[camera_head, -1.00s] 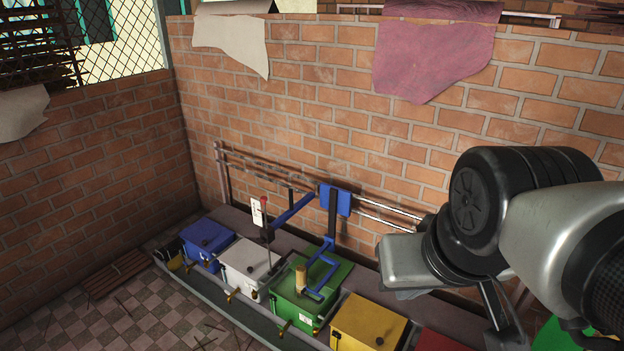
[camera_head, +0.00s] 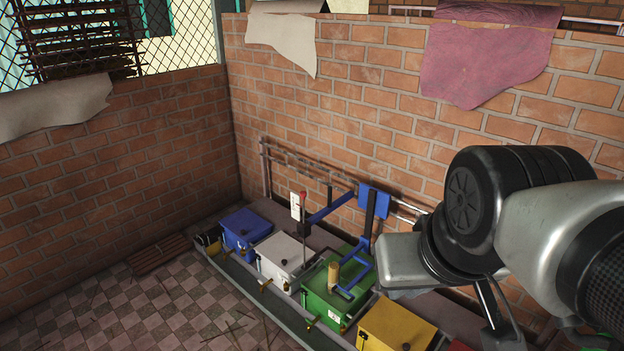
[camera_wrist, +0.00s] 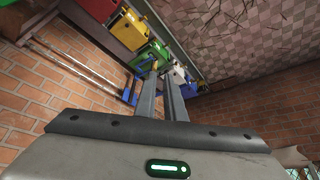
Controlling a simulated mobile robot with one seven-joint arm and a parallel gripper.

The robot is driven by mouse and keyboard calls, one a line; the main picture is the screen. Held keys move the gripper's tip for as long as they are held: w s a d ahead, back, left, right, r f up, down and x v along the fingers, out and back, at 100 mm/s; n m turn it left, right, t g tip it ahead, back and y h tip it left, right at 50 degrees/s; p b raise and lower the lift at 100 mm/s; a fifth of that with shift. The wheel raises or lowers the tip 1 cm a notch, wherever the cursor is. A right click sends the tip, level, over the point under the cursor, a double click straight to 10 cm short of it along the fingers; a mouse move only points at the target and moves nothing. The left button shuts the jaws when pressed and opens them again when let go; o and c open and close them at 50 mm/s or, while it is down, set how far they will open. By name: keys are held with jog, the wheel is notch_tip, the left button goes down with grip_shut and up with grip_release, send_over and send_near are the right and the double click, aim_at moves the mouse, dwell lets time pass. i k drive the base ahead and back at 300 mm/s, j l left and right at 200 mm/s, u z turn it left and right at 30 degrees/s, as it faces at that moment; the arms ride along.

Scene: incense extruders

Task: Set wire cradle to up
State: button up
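A blue bent frame (camera_head: 357,268), likely the wire cradle, hangs on a blue arm from a blue block (camera_head: 374,200) on wall rails. It lies low over the green box (camera_head: 334,300), around or beside a tan cylinder (camera_head: 333,277); I cannot tell which. Blue parts also show past my fingers in the wrist view (camera_wrist: 128,94). My gripper (camera_head: 497,312) is right of the green box in the head view, apart from the frame. In the wrist view its two fingers (camera_wrist: 160,78) stand apart with nothing between them.
A row of boxes stands along the wall: blue (camera_head: 243,230), white (camera_head: 284,257), yellow (camera_head: 396,325). A red-knobbed lever (camera_head: 303,205) with a white tag rises behind the white box. The tiled floor (camera_head: 140,305) in front is mostly open.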

aim_at(364, 246)
jog(key=i+j+z, duration=0.25)
jog(key=i+j, duration=0.25)
jog(key=j, duration=0.2)
jog(key=i+j+z, duration=0.15)
jog(key=j, duration=0.25)
jog(key=i+j+z, duration=0.1)
jog(key=i+j, duration=0.15)
jog(key=j, duration=0.15)
jog(key=i+j+z, duration=0.15)
jog(key=j, duration=0.3)
jog(key=i+j+z, duration=0.15)
jog(key=j, duration=0.3)
jog(key=i+j+z, duration=0.1)
jog(key=j, duration=0.35)
jog(key=i+j+z, duration=0.15)
jog(key=j, duration=0.35)
jog(key=i, duration=0.1)
